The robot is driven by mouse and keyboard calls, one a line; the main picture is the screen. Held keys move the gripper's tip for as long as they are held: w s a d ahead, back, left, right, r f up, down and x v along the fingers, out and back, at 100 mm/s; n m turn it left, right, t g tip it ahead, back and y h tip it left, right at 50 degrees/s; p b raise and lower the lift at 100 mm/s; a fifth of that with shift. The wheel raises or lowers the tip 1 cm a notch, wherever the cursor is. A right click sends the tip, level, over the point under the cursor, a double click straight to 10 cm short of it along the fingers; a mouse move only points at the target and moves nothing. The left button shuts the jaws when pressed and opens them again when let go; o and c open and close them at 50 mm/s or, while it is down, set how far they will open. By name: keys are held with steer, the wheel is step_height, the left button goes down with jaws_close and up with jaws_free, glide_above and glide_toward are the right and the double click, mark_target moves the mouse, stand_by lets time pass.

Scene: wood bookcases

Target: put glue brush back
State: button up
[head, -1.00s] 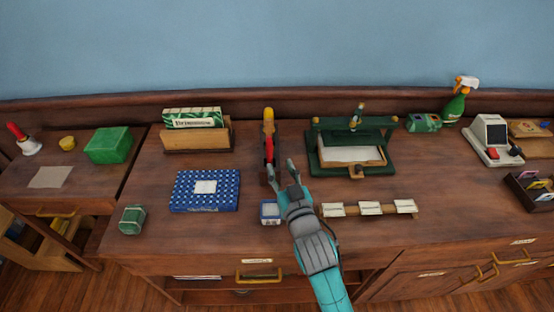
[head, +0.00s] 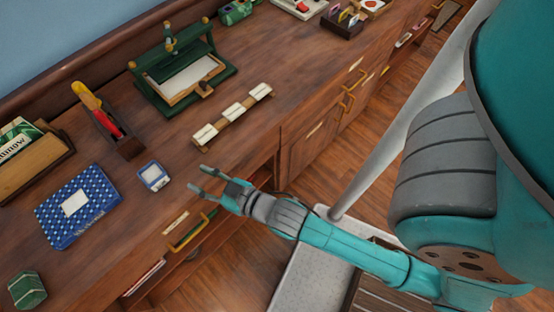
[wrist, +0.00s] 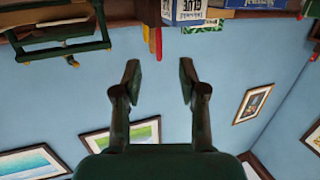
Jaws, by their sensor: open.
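A tool with a red and yellow handle (head: 88,97), probably the glue brush, stands tilted in a dark wooden holder (head: 128,148) on the desk. Its bristles are hidden. A small blue-and-white glue box (head: 153,176) sits in front of the holder; it also shows upside down at the top of the wrist view (wrist: 186,12). My gripper (head: 197,178) is open and empty, to the right of the glue box and apart from it and the tool. In the wrist view, nothing is between the fingers (wrist: 159,72).
A blue patterned box (head: 100,220) and a green tin (head: 27,289) lie to the left. A green press (head: 218,73) stands behind, with a card rail (head: 233,117) in front of it. Bare desktop lies between the holder and the rail.

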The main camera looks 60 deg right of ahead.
steer(key=s+r+g, duration=0.1)
steer(key=s+g, duration=0.1)
steer(key=s, duration=2.3)
steer(key=shift+d+r, duration=0.15)
steer(key=shift+d, duration=0.1)
